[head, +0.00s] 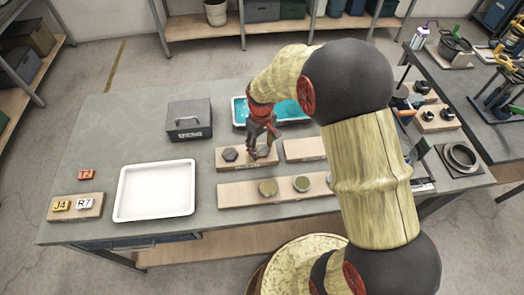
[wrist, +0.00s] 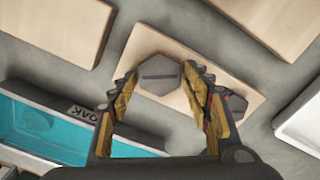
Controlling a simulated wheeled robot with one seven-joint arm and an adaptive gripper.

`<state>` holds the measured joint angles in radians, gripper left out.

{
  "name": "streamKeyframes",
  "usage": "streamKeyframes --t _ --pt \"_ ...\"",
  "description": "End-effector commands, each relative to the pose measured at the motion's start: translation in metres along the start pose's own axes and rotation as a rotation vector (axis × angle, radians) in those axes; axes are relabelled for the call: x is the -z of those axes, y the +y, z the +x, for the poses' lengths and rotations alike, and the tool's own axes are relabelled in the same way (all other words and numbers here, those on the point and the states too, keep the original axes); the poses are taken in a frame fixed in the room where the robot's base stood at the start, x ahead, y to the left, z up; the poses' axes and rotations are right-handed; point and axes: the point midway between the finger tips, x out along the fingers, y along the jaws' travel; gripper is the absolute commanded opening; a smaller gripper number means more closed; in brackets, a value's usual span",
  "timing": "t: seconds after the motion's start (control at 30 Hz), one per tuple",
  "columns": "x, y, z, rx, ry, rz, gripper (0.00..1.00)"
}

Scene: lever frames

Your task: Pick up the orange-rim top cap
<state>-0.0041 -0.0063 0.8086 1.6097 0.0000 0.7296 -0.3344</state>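My gripper (head: 257,152) points down over a pale wooden board (head: 224,165) in the middle of the table. In the wrist view my gripper (wrist: 160,82) is open, its fingers spread on either side of a grey hexagonal cap (wrist: 160,74) with a dark slot. I cannot tell whether the fingers touch it. A second dark hexagonal cap (head: 230,154) lies on the same board, to the left; it also shows in the wrist view (wrist: 237,104), partly behind a finger.
A teal-filled tray (head: 238,112) stands behind my gripper, a grey box (head: 189,120) to the left of it. A white tray (head: 155,190) lies left of the boards. Another board (head: 303,149) is close on the right.

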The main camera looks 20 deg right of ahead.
Motion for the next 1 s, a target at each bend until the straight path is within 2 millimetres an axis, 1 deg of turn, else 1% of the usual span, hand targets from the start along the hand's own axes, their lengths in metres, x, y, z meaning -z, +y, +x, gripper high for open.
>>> streamKeyframes --t 0.07,0.73,1.0 --pt "0.0000 0.0000 -0.0001 0.000 0.000 0.000 0.43" --pt "0.0000 0.0000 -0.0001 0.000 0.000 0.000 0.05" --pt "0.0005 0.0002 -0.0019 -0.001 0.001 0.000 0.05"
